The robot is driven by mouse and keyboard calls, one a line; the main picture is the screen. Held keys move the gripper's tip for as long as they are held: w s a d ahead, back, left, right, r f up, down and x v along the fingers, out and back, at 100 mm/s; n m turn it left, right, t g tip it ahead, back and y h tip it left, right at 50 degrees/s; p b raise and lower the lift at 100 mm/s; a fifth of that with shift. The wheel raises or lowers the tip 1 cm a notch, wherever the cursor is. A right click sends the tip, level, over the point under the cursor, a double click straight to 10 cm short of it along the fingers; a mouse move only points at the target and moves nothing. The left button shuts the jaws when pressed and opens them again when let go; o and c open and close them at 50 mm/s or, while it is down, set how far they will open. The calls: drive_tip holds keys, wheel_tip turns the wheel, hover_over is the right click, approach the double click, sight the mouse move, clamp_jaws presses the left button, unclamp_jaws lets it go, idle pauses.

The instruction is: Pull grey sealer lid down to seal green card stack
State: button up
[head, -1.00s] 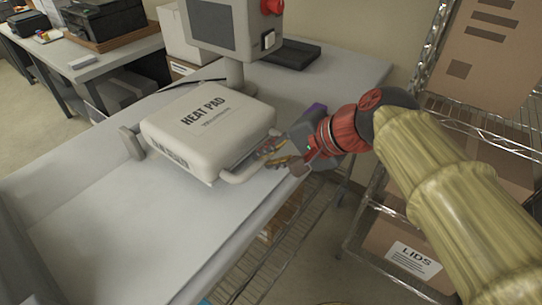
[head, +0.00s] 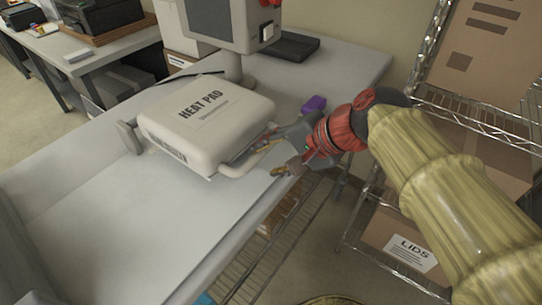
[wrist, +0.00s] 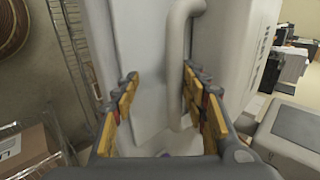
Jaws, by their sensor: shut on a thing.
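The pale grey sealer lid (head: 205,112), marked HEAT PAD, lies low and nearly flat on the bench in the head view. Its bar handle (head: 238,170) sticks out at the front right corner. My gripper (head: 279,152) is at that right side, by the handle. In the wrist view the lid (wrist: 235,45) fills the middle and right. The handle (wrist: 179,50) runs down between the fingers of my gripper (wrist: 160,95), close to the right finger. My gripper is shut on the handle. The green card stack is not visible; anything under the lid is hidden.
A grey post with a screen (head: 212,20) and red button stands behind the lid. A purple block (head: 314,104) lies near the bench's right edge. A wire rack with a LIDS box (head: 408,250) stands at right. The front bench top (head: 120,215) is clear.

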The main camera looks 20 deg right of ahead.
drive_tip(key=shift+s+f, duration=0.1)
drive_tip(key=shift+d+r, duration=0.15)
drive_tip(key=shift+r, duration=0.1)
drive_tip(key=v, duration=1.1)
drive_tip(key=shift+s+r, duration=0.15)
drive_tip(key=shift+r, duration=0.05)
